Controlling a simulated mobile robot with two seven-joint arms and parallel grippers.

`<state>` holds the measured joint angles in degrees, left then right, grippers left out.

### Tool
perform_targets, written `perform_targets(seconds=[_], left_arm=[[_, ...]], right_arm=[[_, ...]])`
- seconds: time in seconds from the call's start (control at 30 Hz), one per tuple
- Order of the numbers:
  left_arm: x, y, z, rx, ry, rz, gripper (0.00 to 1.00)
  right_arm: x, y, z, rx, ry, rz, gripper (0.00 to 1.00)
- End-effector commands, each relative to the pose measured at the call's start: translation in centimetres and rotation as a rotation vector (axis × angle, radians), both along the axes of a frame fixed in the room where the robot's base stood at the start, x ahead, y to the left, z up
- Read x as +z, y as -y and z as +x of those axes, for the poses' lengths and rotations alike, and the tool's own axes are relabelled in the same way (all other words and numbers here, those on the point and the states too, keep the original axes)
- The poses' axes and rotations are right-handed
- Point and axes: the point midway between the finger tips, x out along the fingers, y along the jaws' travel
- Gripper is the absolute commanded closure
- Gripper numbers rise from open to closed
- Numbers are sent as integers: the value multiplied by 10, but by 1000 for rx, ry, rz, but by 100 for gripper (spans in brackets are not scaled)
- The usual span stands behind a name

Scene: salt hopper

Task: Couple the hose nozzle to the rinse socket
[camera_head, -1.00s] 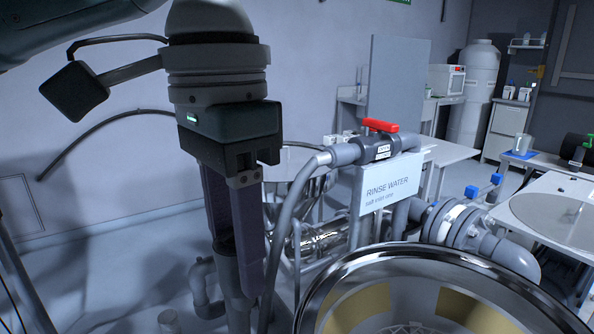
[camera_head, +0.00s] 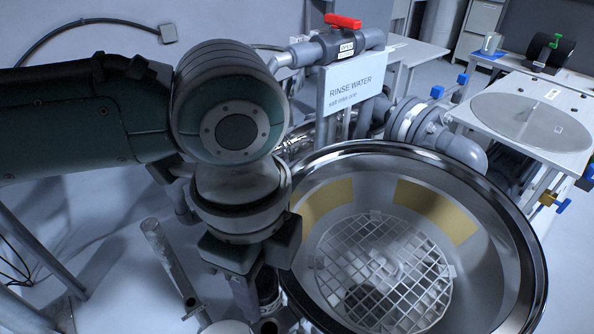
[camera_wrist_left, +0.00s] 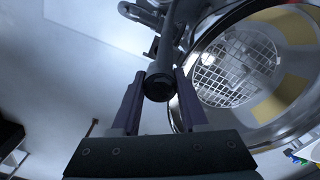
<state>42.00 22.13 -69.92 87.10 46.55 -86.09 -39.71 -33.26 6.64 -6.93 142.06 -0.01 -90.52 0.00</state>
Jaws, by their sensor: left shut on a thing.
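My left gripper (camera_head: 250,300) points down just left of the hopper's rim, largely covered by its own wrist in the head view. In the left wrist view its two purple fingers (camera_wrist_left: 159,78) are closed on the sides of a dark round nozzle end (camera_wrist_left: 157,90). The grey hose (camera_wrist_left: 166,48) runs up from it in that view. In the head view a dark cylindrical piece (camera_head: 267,288) shows beside the fingers, close to the rim. I cannot pick out the rinse socket with certainty. My right gripper is not in view.
The steel hopper (camera_head: 522,235) with a grid (camera_head: 385,265) inside fills the lower right. Behind it stand the rinse water sign (camera_head: 350,85) and red-handled valve (camera_head: 343,21). Floor farther left looks open.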

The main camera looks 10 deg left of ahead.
Motion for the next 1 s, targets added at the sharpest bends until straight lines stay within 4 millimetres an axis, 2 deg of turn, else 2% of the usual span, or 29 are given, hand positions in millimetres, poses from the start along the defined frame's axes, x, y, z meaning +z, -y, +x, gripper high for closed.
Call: perform_targets(seconds=[0.23, 0.3, 0.7, 1.0], left_arm=[[4, -1, 0, 0, -1, 0, 100], [-7, -1, 0, 1, -1, 1, 100], [-48, 0, 0, 0, -1, 1, 100], [-57, -1, 0, 1, 0, 0, 100]], right_arm=[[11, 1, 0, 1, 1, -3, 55], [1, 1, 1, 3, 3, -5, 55], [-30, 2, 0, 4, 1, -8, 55], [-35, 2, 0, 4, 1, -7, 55]])
